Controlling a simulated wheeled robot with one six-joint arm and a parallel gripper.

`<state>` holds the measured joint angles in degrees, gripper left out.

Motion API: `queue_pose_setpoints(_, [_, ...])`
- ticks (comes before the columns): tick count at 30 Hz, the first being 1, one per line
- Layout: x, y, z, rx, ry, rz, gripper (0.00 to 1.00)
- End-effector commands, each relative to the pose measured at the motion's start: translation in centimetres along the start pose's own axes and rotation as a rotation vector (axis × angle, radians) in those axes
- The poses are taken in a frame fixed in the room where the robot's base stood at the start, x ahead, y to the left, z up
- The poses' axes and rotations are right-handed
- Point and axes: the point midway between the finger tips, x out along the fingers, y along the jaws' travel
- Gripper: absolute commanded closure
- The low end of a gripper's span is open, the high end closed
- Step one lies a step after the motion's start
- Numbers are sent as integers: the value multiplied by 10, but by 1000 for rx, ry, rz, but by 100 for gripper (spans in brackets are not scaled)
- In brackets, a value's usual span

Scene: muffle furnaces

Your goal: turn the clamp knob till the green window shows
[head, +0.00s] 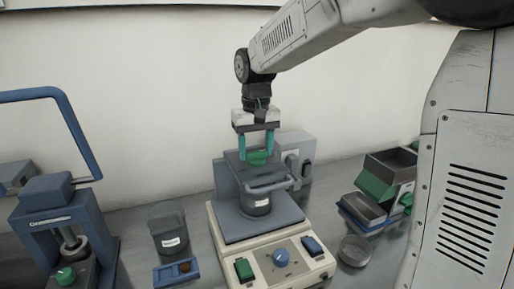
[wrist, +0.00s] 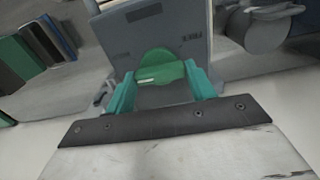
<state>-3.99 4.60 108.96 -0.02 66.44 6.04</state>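The clamp knob (head: 257,157) is green and sits on top of the grey-blue clamp machine (head: 228,178). In the wrist view the knob (wrist: 161,68) shows a pale line across its face. My gripper (head: 256,150) points down at it with its two teal fingers on either side. In the wrist view the fingers of my gripper (wrist: 160,78) flank the knob closely. I cannot tell whether they press on it. I cannot make out a green window in either view.
Stacked bins (head: 388,172) and a round dish (head: 354,250) lie right.

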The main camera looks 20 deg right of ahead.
Motion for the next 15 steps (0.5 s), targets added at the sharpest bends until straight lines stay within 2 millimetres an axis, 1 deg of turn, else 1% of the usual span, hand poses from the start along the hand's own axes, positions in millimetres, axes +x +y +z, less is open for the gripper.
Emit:
queue_pose_setpoints(6, [0,0,0,29,0,0,68])
queue_pose_setpoints(15, [0,0,0,298,0,-1,68])
